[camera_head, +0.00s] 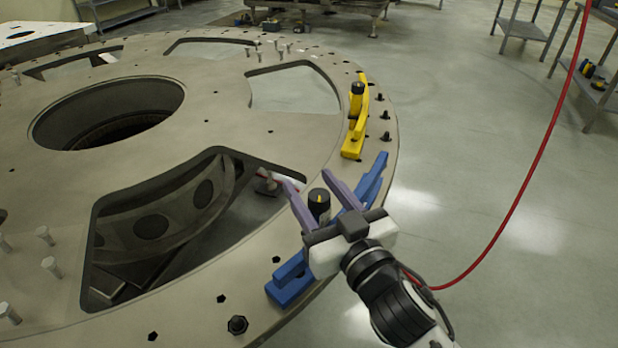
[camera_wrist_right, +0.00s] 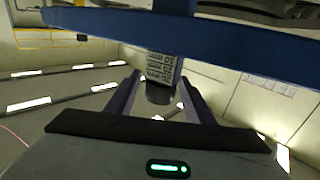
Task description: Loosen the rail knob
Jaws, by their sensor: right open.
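The blue rail (camera_head: 371,182) lies along the outer rim of the turret plate (camera_head: 225,110). A black knob (camera_head: 319,201) with a yellow mark on top stands near its middle. My right gripper (camera_head: 310,181) is open, its two purple fingers on either side of the knob; contact cannot be told. In the right wrist view, the blue rail (camera_wrist_right: 235,45) crosses the top. A dark round part (camera_wrist_right: 159,94) below a grey block with printed text shows between the open fingers (camera_wrist_right: 159,80). The gripper hides part of the rail in the head view. My left gripper is out of view.
A yellow rail (camera_head: 354,137) with its own black knob (camera_head: 357,88) sits farther along the rim. Several bolts stand on the plate, and large openings cut through it. A red hose (camera_head: 527,190) runs over the clear floor at right. Shelving stands at the back right.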

